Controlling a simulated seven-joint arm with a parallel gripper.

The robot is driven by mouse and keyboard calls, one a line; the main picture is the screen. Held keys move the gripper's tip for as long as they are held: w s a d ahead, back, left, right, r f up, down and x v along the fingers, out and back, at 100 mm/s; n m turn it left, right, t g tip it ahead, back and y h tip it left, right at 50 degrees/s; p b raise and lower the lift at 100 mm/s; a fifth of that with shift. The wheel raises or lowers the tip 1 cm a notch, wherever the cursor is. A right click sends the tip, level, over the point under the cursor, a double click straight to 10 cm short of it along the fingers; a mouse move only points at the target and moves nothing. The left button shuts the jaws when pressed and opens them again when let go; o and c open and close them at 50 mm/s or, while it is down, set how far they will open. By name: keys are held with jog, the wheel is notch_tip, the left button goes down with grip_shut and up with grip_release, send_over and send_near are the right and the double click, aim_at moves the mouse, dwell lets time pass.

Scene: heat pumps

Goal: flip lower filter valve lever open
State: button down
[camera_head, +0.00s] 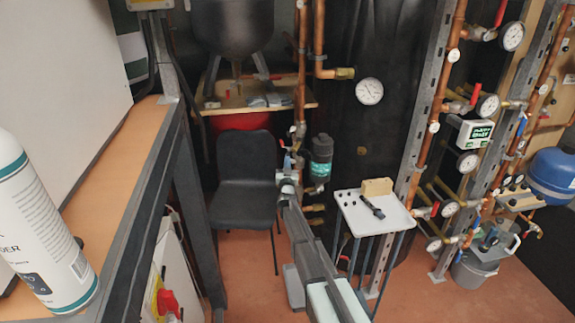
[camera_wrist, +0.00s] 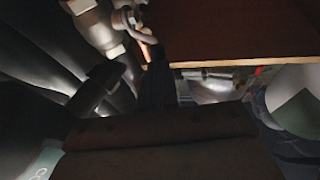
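The filter (camera_head: 321,158) is a dark cylinder with a teal band, mounted beside the copper pipe at the middle of the head view. Brass fittings (camera_head: 314,190) show just under it. The lower valve lever cannot be made out clearly; my arm covers part of this area. My gripper (camera_head: 287,178) is at the far end of my arm, just left of and below the filter. Its fingers are too small to tell apart there. The wrist view is dark, with metal pipe fittings (camera_wrist: 103,28) at upper left. Contact with a lever cannot be told.
A black chair (camera_head: 243,180) stands left of my gripper. A white stand (camera_head: 374,214) with a tan block is at right. A brown board edge (camera_wrist: 240,63) spans the wrist view's upper right. Gauges and copper pipes fill the right side; the floor between is partly clear.

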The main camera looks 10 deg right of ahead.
jog(key=shift+w+r+g, duration=0.5)
jog(key=shift+w+r, duration=0.6)
jog(key=shift+w, duration=0.05)
jog(key=shift+w+r, duration=0.15)
dwell(0.4)
